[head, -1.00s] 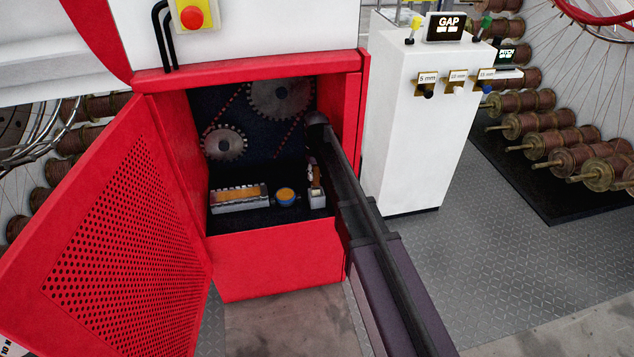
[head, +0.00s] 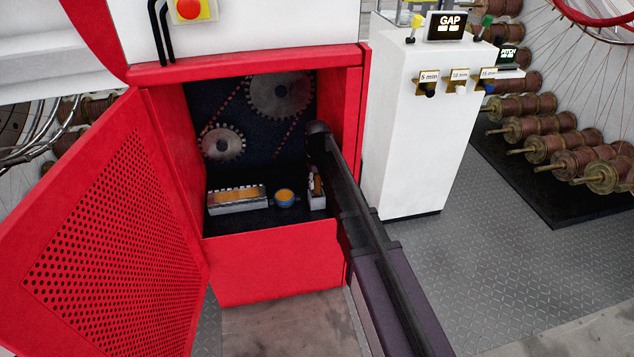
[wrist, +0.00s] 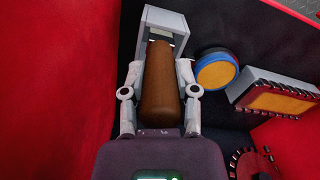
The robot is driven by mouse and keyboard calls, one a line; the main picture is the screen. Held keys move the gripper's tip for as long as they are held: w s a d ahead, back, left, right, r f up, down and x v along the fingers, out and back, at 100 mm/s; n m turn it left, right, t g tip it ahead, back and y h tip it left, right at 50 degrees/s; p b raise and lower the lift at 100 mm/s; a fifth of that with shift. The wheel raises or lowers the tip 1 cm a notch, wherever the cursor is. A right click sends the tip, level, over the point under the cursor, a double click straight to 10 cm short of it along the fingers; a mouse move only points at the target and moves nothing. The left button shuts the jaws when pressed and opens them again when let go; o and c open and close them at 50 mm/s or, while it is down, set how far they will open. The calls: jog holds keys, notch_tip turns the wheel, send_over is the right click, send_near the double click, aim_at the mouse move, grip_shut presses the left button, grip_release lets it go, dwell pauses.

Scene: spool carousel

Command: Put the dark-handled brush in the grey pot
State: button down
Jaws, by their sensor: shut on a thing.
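My gripper (wrist: 158,82) is shut on the brown handle of the brush (wrist: 160,90), one finger on each side. The handle's thick end points toward the wrist camera. Its far end lies at the grey pot (wrist: 176,17), a light grey square-rimmed holder inside the red cabinet. The brush's far end seems to be within the pot's rim, but how deep it sits is hidden. In the head view, the brown handle (head: 316,183) shows just above the grey pot (head: 317,200), beside my arm. My gripper is mostly hidden there.
A blue round tin with orange contents (head: 285,197) and a long grey tray with orange contents (head: 236,205) stand left of the pot. Toothed gears (head: 222,142) are on the cabinet's back wall. The red perforated door (head: 115,230) is open; the red right wall (head: 353,110) is close to my arm.

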jog(key=shift+c, duration=1.8)
grip_release()
jog(key=shift+r, duration=0.1)
notch_tip(320, 180, up, 12)
jog(key=p, duration=1.2)
